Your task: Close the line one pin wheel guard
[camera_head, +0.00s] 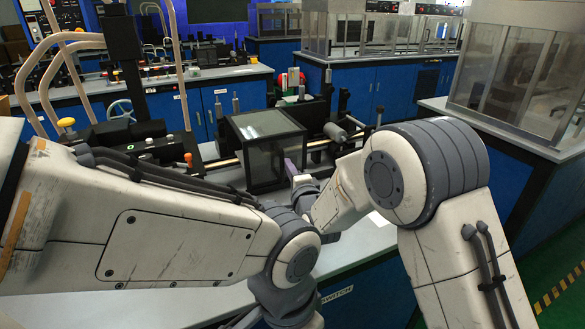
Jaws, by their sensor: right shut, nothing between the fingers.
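The pin wheel guard (262,151) is a box with a dark frame and smoky see-through panels. It stands on the line on the near bench, at the middle of the head view, and looks lowered over what is inside; I cannot tell whether it is fully closed. My right gripper (291,168) is shut and empty at the guard's right-hand side, close to its lower front edge. I cannot tell whether it touches the guard. My left arm crosses the lower left, and its gripper is not in view.
Orange and yellow knobs (188,158) stand on dark equipment left of the guard. A rail and a grey cylinder (336,132) lie to its right. The bench top (352,246) is partly clear in front. A glazed cabinet (520,75) stands at the right.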

